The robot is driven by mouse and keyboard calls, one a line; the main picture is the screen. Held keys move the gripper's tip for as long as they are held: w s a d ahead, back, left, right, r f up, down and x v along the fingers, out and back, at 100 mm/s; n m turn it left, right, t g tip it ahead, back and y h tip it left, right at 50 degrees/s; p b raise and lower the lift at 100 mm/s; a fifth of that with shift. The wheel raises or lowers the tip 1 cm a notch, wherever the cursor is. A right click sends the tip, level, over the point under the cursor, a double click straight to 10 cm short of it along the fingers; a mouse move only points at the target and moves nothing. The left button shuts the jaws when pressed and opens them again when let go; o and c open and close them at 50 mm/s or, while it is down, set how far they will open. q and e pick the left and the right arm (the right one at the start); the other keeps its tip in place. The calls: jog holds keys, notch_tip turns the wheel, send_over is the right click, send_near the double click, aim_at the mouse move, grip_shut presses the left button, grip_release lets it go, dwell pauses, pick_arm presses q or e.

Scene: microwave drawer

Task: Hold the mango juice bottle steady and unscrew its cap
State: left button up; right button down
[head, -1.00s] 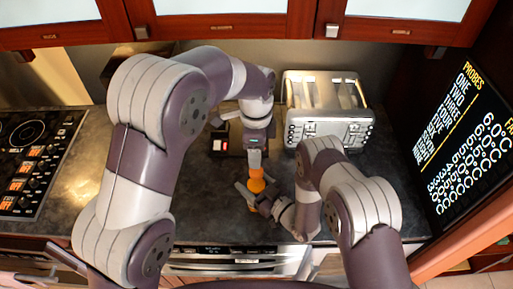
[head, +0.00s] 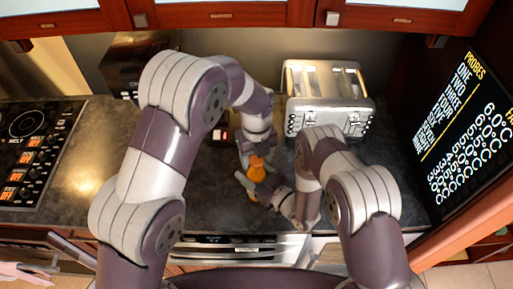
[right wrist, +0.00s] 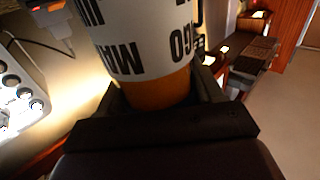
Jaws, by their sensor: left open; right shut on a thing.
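The mango juice bottle is small and orange in the head view (head: 257,172), over the front of the dark counter. In the right wrist view its white label (right wrist: 150,40) shows black letters upside down, with an orange band below. My right gripper (head: 262,187) is shut around the bottle, its dark fingers on both sides of the orange band. The orange cap end (head: 256,160) points up toward my left gripper (head: 250,154). My left gripper is open, close above and beside the cap. Whether it touches the cap is too small to tell.
A silver toaster (head: 330,95) stands at the back right of the counter (head: 210,200). A cooktop (head: 32,150) is at the left. A dark panel with writing (head: 462,140) stands at the right. Wooden cabinets (head: 230,15) hang above.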

pick_arm(q)
grip_shut()
jog(key=n, duration=0.3)
jog(key=shift+n, duration=0.4)
jog(key=n, duration=1.2)
jog(key=shift+r, duration=0.1)
jog(key=n, duration=0.8)
jog(key=shift+w, duration=0.1)
jog(key=n, duration=0.8)
jog(key=shift+n, duration=0.3)
jog(key=n, duration=0.7)
jog(key=shift+n, duration=0.4)
jog(key=n, duration=0.7)
jog(key=shift+r+n, duration=0.1)
jog(key=shift+n, duration=0.3)
jog(key=n, duration=0.6)
